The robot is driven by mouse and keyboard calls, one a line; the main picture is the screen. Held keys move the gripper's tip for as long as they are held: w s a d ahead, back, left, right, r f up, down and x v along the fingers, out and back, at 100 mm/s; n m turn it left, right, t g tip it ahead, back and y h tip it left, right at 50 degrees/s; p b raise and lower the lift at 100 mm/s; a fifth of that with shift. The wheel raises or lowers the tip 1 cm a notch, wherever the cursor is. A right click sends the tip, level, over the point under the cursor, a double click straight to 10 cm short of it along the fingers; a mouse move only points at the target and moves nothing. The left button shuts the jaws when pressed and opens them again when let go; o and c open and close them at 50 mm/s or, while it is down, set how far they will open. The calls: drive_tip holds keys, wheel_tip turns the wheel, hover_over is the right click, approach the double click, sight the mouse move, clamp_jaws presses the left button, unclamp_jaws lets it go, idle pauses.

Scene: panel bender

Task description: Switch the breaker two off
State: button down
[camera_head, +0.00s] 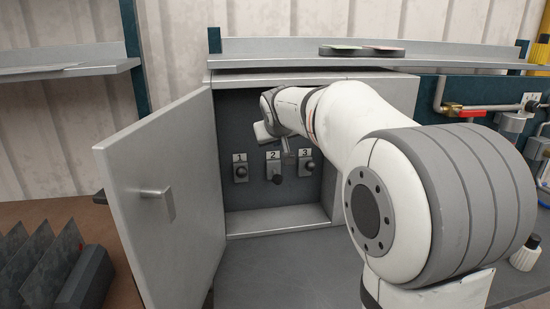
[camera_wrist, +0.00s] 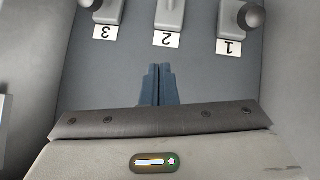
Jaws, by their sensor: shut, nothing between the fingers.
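Breaker two (camera_head: 273,167) is the middle of three breakers in the open cabinet, under its label "2". Its dark knob hangs lower than the knobs on either side, so its lever looks tilted down. In the wrist view, which is upside down, breaker two (camera_wrist: 170,14) is at the top edge with its knob out of frame. My gripper (camera_wrist: 158,68) is shut and empty, its blue fingertips pointing toward label "2", apart from it in the picture. In the head view my gripper (camera_head: 288,154) shows small between labels "2" and "3", above the knobs.
Breaker one (camera_head: 240,172) is left of breaker two and breaker three (camera_head: 306,168) is right; both knobs stick outward. The cabinet door (camera_head: 165,200) stands open on the left. The cabinet side walls are close around the gripper. A shelf (camera_head: 300,50) runs above.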

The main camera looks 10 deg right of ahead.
drive_tip(key=s+a+r+g+p, duration=0.1)
drive_tip(key=s+a+r+g, duration=0.2)
drive_tip(key=s+r, duration=0.1)
hover_over(276, 177)
drive_tip(key=f, duration=1)
drive_tip(key=shift+w+a+f+p, duration=0.15)
drive_tip(key=shift+w+a+p, duration=0.15)
drive_tip(key=shift+p, duration=0.1)
drive_tip(key=shift+s+d+f, duration=0.15)
drive_tip(key=shift+s+f, duration=0.1)
drive_tip(key=shift+f, duration=0.6)
drive_tip(key=shift+d+f+b, duration=0.1)
drive_tip(key=shift+d+b, duration=0.05)
drive_tip(key=shift+b, duration=0.15)
